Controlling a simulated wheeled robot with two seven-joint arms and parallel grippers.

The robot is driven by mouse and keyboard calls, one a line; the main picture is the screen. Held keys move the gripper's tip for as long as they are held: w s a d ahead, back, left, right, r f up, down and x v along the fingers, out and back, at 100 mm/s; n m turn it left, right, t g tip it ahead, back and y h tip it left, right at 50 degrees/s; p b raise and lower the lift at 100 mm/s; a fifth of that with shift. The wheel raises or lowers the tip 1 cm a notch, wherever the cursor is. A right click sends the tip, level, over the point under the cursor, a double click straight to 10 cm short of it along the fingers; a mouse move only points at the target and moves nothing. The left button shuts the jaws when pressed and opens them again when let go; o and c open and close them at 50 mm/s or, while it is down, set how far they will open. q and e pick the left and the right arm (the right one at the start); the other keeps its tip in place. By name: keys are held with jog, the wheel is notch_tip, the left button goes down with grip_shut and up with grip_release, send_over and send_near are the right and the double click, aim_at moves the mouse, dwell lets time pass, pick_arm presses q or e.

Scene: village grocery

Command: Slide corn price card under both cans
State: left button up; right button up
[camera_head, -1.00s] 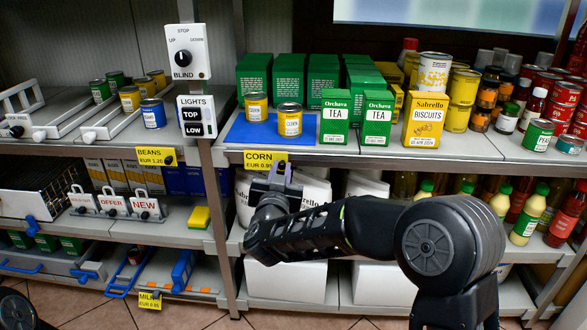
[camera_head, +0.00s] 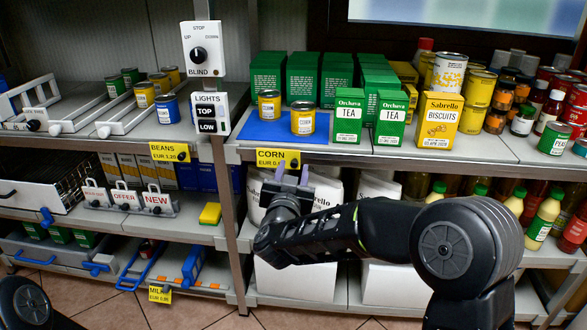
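The yellow corn price card (camera_head: 271,158) is on the front edge of the upper middle shelf, with a small dark knob at its right end. Two yellow corn cans (camera_head: 269,104) (camera_head: 303,118) stand upright behind it on a blue mat (camera_head: 258,131), one nearer the front and right. My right gripper (camera_head: 292,174) points up just below the card's right end. Its two pale fingers are apart, one on each side below the knob; contact with it cannot be told. The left gripper is out of view.
Green tea boxes (camera_head: 348,117) and a biscuits box (camera_head: 437,120) stand to the right of the cans. A blind switch box and a lights box (camera_head: 209,114) are mounted on the left post. White packs (camera_head: 327,190) fill the shelf below, behind my gripper.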

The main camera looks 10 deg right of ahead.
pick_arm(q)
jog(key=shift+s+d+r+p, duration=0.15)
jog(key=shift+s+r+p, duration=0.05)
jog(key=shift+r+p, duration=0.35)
pick_arm(e)
jog(key=v, duration=0.6)
jog(key=shift+s, duration=0.3)
jog(key=shift+a, duration=0.15)
jog(key=s+a+f+n+g+y, duration=0.25)
jog(key=a+f+y, duration=0.2)
jog(key=f, duration=0.55)
jog(key=s+a+f+n+g+y, duration=0.1)
jog(key=s+a+f+g+y, duration=0.3)
jog(key=f, duration=0.7)
jog(key=s+d+f+g+y, duration=0.15)
jog(key=s+f+g, duration=0.35)
jog(key=s+f, duration=0.8)
jog(key=s+d+f+g, duration=0.3)
jog(key=s+f+g, duration=0.2)
jog(key=s+f, duration=0.85)
pick_arm(q)
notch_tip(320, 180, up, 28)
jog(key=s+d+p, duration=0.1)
jog(key=p, duration=2.6)
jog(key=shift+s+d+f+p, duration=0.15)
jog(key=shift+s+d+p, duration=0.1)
jog(key=shift+p, duration=0.05)
pick_arm(e)
notch_tip(320, 180, up, 30)
jog(key=s+a, duration=0.2)
